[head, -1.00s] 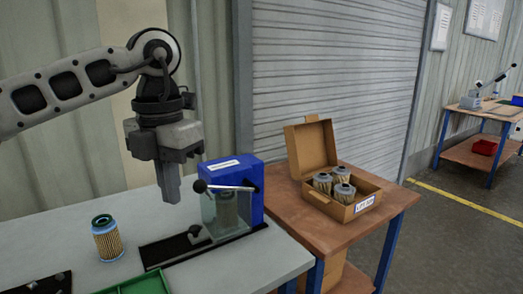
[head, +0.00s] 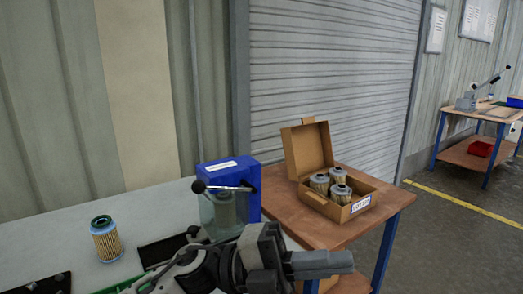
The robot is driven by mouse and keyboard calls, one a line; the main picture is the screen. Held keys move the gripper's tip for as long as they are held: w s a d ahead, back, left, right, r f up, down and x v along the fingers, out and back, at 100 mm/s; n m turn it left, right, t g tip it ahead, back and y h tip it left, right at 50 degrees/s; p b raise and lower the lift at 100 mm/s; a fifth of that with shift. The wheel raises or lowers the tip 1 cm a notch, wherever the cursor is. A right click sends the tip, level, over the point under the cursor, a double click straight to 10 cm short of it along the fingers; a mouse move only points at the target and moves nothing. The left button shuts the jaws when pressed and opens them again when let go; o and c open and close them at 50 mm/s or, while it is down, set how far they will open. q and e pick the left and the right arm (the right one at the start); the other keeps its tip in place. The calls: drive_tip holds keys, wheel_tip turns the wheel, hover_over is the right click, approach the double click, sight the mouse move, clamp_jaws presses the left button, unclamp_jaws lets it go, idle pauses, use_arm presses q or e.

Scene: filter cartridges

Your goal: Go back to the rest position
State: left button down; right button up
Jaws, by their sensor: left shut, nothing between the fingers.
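My left gripper (head: 325,264) is low in the head view, its fingers shut and empty, pointing right in front of the wooden table's near corner. My left arm's wrist comes in from the bottom edge and hides part of the bench and of the green tray. My right gripper is not in view. A filter cartridge (head: 105,239) with a blue-green top stands upright on the grey bench (head: 60,233), to the left of my gripper and well apart from it.
A blue press (head: 243,178) with a black-knobbed lever stands at the bench's right end, just behind my wrist. An open cardboard box (head: 352,206) with several cartridges sits on the wooden table (head: 385,187). A green tray edge (head: 112,289) shows at the bottom.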

use_arm(q)
drive_tip(key=w+a+f+n+t+y, duration=0.3)
drive_tip(key=a+f+n+t+y, duration=0.4)
drive_tip(key=n+t, duration=0.55)
drive_tip(key=w+a+f+n+t+y, duration=0.35)
drive_tip(key=a+f+n+t, duration=0.45)
drive_tip(key=n, duration=0.8)
drive_tip(key=s+a+f+n+g+y, duration=0.3)
drive_tip(key=s+f, duration=0.4)
drive_tip(key=f, duration=0.3)
drive_tip(key=s+a+f+n+g+y, duration=0.3)
drive_tip(key=s+f, duration=0.4)
drive_tip(key=f, duration=0.3)
drive_tip(key=shift+a+f+y, duration=0.2)
drive_tip(key=shift+a+y, duration=0.45)
drive_tip(key=shift+a, duration=0.4)
